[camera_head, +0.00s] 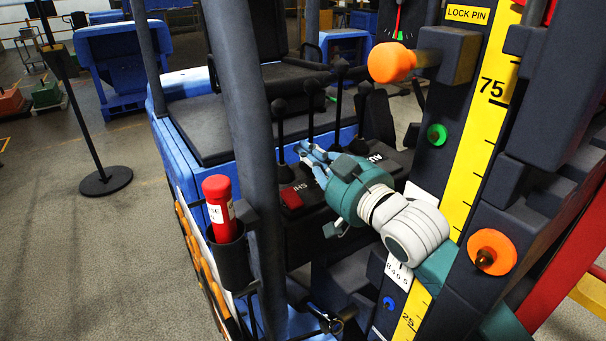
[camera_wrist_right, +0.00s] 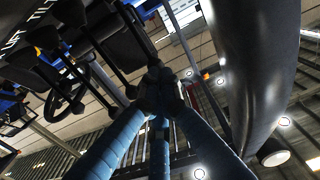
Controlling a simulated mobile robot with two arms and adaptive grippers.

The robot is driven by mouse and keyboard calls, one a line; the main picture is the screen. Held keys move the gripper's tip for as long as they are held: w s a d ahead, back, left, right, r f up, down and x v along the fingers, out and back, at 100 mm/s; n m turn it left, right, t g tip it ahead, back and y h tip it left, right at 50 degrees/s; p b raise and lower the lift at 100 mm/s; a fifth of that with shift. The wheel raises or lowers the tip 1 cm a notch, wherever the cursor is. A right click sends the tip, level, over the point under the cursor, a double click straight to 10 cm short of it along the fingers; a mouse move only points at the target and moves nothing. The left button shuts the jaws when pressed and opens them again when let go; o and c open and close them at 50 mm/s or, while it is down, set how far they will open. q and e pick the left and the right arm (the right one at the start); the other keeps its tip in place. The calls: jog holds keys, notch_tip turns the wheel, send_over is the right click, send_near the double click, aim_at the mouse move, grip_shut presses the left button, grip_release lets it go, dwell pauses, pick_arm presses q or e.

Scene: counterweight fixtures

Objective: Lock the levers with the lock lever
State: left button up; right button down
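My left gripper is out of view.
A dark post (camera_head: 247,140) rises left of the console, with a red cylinder (camera_head: 217,190) in a black holder beside it. A mast with a yellow scale (camera_head: 480,130), an orange knob (camera_head: 391,62) and an orange disc (camera_head: 492,250) stands right. The floor at left is mostly clear.

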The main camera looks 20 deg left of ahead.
jog(key=r, duration=0.2)
jog(key=s+d+r, duration=0.1)
jog(key=shift+r, duration=0.1)
jog(key=shift+w+a+b, duration=0.1)
jog(key=shift+w+b, duration=0.05)
jog(key=shift+b, duration=0.15)
